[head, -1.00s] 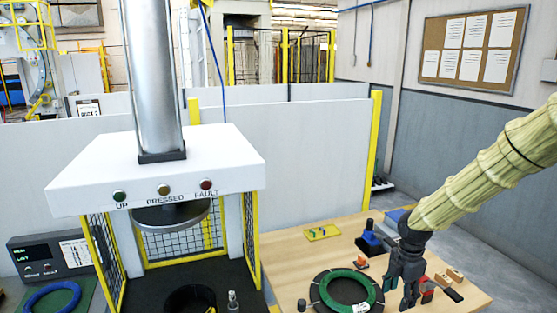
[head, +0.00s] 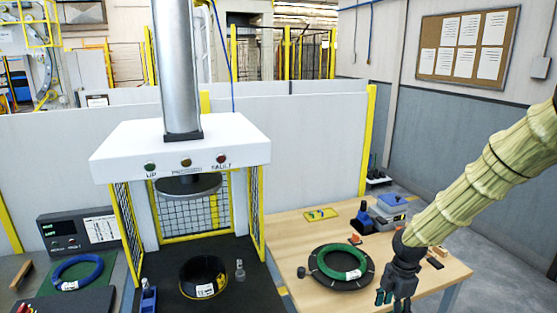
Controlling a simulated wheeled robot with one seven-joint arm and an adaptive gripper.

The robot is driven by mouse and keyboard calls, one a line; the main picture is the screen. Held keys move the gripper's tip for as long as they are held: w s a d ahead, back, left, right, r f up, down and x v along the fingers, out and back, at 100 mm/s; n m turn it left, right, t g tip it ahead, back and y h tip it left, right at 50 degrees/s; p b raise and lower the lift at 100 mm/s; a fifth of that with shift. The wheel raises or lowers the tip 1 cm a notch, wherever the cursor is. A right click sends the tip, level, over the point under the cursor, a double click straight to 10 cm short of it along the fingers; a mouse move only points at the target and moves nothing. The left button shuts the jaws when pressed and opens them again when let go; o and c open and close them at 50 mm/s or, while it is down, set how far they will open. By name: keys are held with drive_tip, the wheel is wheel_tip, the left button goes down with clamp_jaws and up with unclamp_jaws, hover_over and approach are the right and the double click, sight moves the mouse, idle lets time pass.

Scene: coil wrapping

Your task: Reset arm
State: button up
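My gripper (head: 393,297) hangs at the end of my sleeved arm at the lower right, over the front part of the wooden table. Its fingers point down, and a small gap seems to show between them, with nothing seen in it. Behind and left of it, a green coil (head: 342,261) with a white label lies on a round dark plate (head: 326,282). My gripper is apart from the coil in the picture. The fingertips are small and partly cut by the lower edge.
The wooden table (head: 296,240) also bears a blue tool (head: 363,215), a grey-blue box (head: 391,203) and a yellow tray (head: 321,214). Left stands the press (head: 180,150) with a black coil (head: 203,277) below it. A blue coil (head: 78,271) lies at the far left.

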drive_tip(key=s+a+f+m+y+b, duration=0.1)
drive_tip(key=s+a+f+m, duration=0.3)
drive_tip(key=f, duration=0.4)
drive_tip(key=s+a+f+m+b, duration=0.1)
drive_tip(key=s+a+f+m, duration=0.15)
drive_tip(key=s+f, duration=0.45)
drive_tip(key=s+f+m+b, duration=0.1)
drive_tip(key=s+f+m, duration=0.3)
drive_tip(key=s, duration=0.5)
drive_tip(key=s+a+f+m+h+b, duration=0.1)
drive_tip(key=s+f+m, duration=0.4)
drive_tip(key=s, duration=0.3)
drive_tip(key=s+a+f+m+b, duration=0.1)
drive_tip(key=s+f+m, duration=0.4)
drive_tip(key=s, duration=0.4)
drive_tip(key=shift+s+f, duration=0.3)
drive_tip(key=shift+f, duration=0.4)
drive_tip(key=shift+a+m, duration=0.15)
drive_tip(key=shift+m, duration=0.1)
